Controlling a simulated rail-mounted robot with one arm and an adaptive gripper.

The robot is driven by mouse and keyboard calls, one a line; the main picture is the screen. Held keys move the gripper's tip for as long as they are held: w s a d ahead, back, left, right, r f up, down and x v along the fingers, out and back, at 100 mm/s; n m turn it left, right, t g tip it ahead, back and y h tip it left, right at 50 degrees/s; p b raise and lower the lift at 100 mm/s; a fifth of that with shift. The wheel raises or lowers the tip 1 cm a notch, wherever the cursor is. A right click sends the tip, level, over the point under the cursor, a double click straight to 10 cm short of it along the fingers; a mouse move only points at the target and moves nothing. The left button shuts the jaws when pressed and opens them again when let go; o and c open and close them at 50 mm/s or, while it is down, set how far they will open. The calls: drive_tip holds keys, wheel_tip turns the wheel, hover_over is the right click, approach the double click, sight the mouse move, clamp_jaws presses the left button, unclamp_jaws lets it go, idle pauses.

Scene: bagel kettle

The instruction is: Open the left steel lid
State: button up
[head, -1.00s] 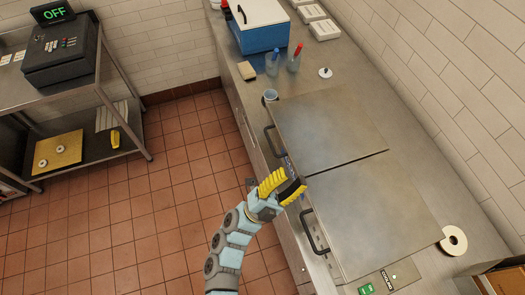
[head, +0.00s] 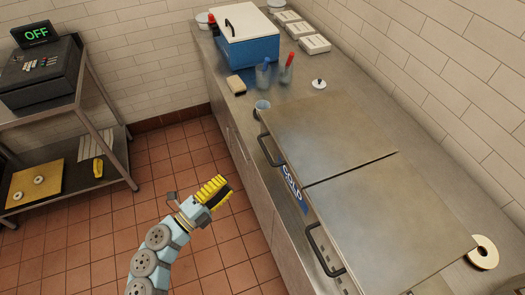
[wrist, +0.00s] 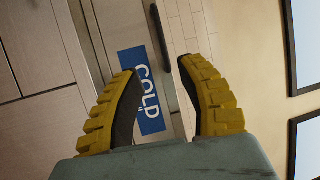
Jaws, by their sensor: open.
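The left steel lid (head: 325,135) is a flat grey plate lying shut on the counter, the farther of two. Its dark bar handle (head: 268,150) stands at its front edge. The right steel lid (head: 395,220) lies shut beside it, with its own dark handle (head: 320,250). My gripper (head: 221,190) has yellow ribbed fingers; it is open and empty, out in front of the counter and apart from both handles. In the wrist view the open fingers (wrist: 158,68) frame a blue COLD label (wrist: 145,95), with a dark handle bar (wrist: 160,38) beyond.
The COLD label (head: 292,187) is on the counter front between the handles. A blue box with white lid (head: 248,40) and bottles stand farther back. A shelf rack (head: 95,130) is at left; the floor between is clear.

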sight(264, 148)
drive_tip(key=x, duration=1.6)
drive_tip(key=shift+s+d, duration=0.1)
drive_tip(key=shift+d, duration=0.05)
clamp_jaws()
